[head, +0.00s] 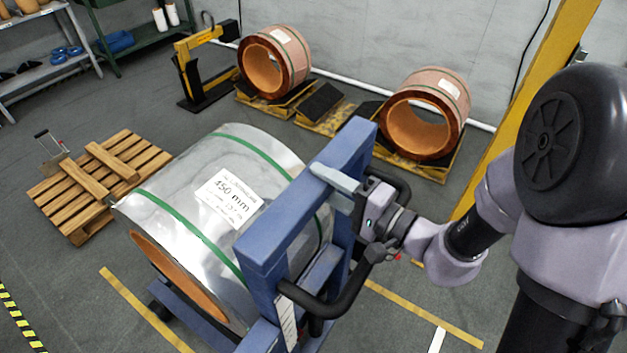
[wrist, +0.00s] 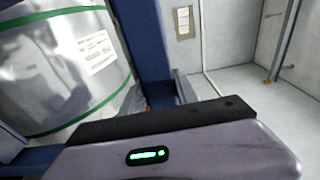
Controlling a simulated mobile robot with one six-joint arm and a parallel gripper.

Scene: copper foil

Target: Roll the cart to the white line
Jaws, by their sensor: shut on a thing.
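The blue cart (head: 272,236) stands in the middle of the head view, with black curved handles on its upright end. It carries a large foil-wrapped coil (head: 185,190) with green straps and a 450 mm label. My gripper (head: 335,180) is shut on the cart's blue upright frame. In the wrist view the blue frame (wrist: 143,40) stands beside a grey finger, and the wrapped coil (wrist: 55,65) is at left. A short white line (head: 437,340) shows on the floor at the bottom right, apart from the visible cart parts. The cart's lower right side is partly hidden.
Yellow floor lines (head: 425,314) run on both sides of the cart. A wooden pallet (head: 100,180) lies at left. Two copper coils (head: 432,88) rest on wedged yellow stands by the wall. A yellow post (head: 530,90) rises at right. Shelves (head: 50,55) stand at back left.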

